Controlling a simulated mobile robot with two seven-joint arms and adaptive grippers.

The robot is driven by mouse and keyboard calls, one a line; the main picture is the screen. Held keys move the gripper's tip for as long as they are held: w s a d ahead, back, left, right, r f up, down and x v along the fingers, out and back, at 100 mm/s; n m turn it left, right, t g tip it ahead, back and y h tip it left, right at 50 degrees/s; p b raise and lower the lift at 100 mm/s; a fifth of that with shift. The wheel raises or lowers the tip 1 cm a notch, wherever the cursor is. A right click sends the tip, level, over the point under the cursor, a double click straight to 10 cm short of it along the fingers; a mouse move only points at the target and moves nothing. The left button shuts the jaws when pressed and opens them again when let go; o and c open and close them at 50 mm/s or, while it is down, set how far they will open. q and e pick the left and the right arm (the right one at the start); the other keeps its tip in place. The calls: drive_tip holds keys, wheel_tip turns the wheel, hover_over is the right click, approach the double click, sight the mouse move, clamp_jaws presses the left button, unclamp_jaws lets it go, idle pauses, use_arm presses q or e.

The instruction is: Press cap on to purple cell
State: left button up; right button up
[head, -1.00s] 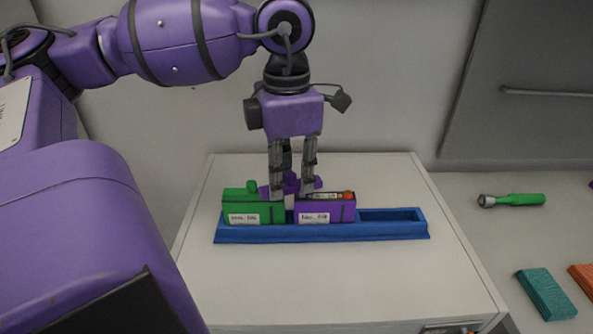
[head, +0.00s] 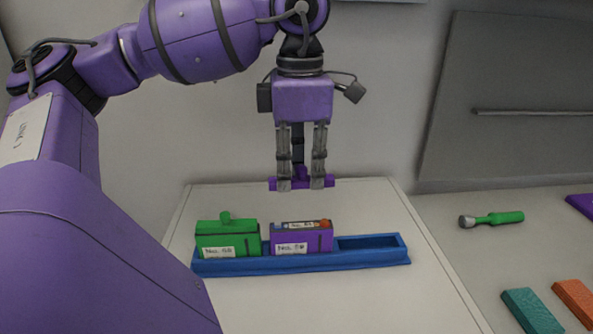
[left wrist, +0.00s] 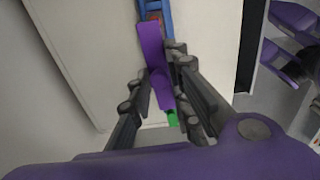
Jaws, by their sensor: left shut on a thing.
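My left gripper (head: 301,185) is shut on a purple cap (head: 300,180), a bar with a raised grip in its middle, and holds it above the purple cell. The cap also shows between the fingers in the left wrist view (left wrist: 152,62). The purple cell (head: 303,243) stands upright in the blue tray (head: 345,262). Its top is uncovered, with a small label and red and blue spots on it. There is a clear gap between cap and cell. My right gripper is not in view.
A green cell (head: 228,242) with a green cap on top stands left of the purple cell. The tray's right slot (head: 370,242) is empty. A green-handled torch (head: 490,219), a teal block (head: 532,312) and an orange block (head: 577,300) lie on the right-hand surface.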

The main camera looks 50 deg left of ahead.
sight(300, 225)
use_arm(q)
drive_tip(key=shift+s+f+p, duration=0.1)
drive_tip(key=shift+f+p, duration=0.2)
drive_tip(key=shift+f, duration=3.45)
drive_tip(key=shift+f, duration=0.6)
drive_tip(key=o, duration=0.9)
drive_tip(key=shift+o, duration=0.5)
drive_tip(key=o, duration=0.4)
